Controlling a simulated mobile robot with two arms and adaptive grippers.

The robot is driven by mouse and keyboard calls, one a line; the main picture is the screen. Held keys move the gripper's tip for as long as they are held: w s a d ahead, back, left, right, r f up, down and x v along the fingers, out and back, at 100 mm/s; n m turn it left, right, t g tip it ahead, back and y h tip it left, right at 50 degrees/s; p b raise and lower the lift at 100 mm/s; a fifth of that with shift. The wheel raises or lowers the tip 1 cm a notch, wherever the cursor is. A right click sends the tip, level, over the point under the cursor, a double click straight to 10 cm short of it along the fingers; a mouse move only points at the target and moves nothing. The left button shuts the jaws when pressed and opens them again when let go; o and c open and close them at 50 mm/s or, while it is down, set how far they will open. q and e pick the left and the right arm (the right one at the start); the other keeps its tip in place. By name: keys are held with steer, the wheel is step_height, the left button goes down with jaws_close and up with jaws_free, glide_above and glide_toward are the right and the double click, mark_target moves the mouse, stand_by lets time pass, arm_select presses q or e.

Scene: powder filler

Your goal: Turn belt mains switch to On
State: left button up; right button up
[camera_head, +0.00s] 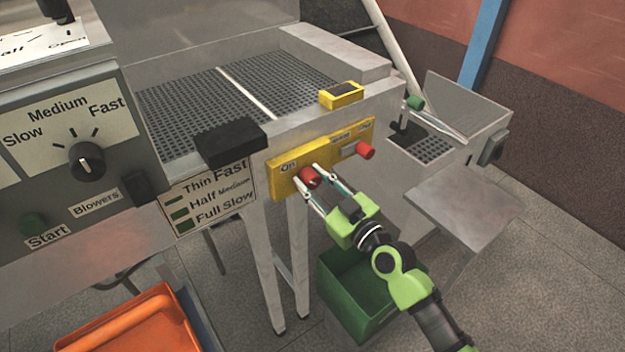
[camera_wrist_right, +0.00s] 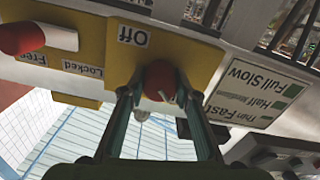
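The belt mains switch is a red knob (camera_head: 310,178) on a yellow panel (camera_head: 285,185) at the front of the machine. An "On" label (camera_head: 288,167) shows at its upper left in the head view. In the wrist view the knob (camera_wrist_right: 160,80) sits between my fingers, with an upside-down "Off" label (camera_wrist_right: 133,36) nearby. The knob's pointing direction is not clear. My right gripper (camera_head: 307,176) reaches in from the lower right, its two fingertips closed around the knob's sides. The fingers partly cover the knob in the head view. My left gripper is not in view.
A second red knob (camera_head: 366,150) lies to the right on the panel. A black block (camera_head: 230,143) juts out at the left, beside a speed sign (camera_head: 207,198). A green bin (camera_head: 345,290) stands below my right arm, and an orange tray (camera_head: 130,325) is at the lower left.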

steer(key=c, duration=0.3)
steer(key=shift+c, duration=0.2)
steer(key=shift+m, duration=0.3)
steer(key=m, duration=0.3)
steer(key=shift+m, duration=0.4)
steer(key=m, duration=0.4)
steer(key=shift+m, duration=0.3)
steer(key=m, duration=0.4)
steer(key=shift+m+p, duration=0.3)
steer(key=shift+p, duration=0.05)
steer(key=shift+m, duration=2.1)
steer(key=shift+o, duration=0.2)
steer(key=shift+c, duration=0.2)
